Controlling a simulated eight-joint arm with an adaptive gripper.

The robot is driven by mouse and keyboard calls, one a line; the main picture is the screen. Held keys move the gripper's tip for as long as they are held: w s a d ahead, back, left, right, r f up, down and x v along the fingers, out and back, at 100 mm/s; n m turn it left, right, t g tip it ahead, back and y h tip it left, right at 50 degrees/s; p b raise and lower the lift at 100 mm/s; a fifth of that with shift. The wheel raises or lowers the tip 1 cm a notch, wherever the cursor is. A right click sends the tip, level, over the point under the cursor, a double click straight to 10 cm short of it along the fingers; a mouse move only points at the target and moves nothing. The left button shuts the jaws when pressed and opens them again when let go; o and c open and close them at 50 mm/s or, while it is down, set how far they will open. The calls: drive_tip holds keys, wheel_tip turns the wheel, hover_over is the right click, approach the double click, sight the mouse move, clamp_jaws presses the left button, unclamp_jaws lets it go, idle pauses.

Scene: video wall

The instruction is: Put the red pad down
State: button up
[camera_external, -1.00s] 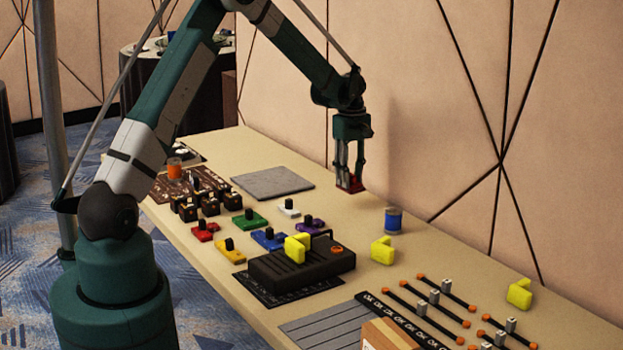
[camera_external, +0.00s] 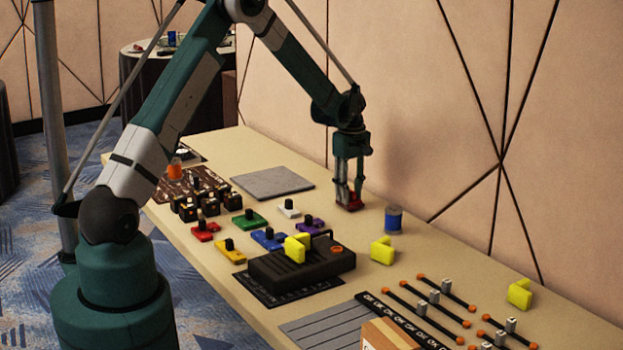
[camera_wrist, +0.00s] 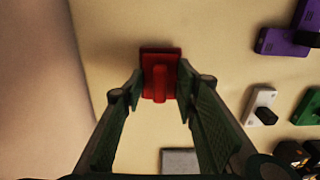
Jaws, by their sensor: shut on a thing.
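The red pad (camera_external: 349,204) is between the fingertips of my gripper (camera_external: 350,188), near the back edge of the table by the wall. In the wrist view the red pad (camera_wrist: 160,53) is a flat red plate with a raised red grip, and my gripper's fingers (camera_wrist: 160,82) close on either side of that grip. The pad looks level and very low, at or just above the tabletop; I cannot tell if it touches.
A blue spool (camera_external: 393,220) stands to the right of the pad. A grey slab (camera_external: 272,183) lies to its left. White (camera_external: 289,208), purple (camera_external: 311,225) and green (camera_external: 249,220) knobbed pads lie nearer. Bare tabletop surrounds the red pad.

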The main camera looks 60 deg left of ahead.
drive_tip(key=shift+f, duration=0.2)
drive_tip(key=o, duration=0.9)
wheel_tip(320, 180, up, 12)
drive_tip(key=shift+r+p, duration=0.15)
drive_tip(key=shift+p, duration=0.75)
idle(0.5)
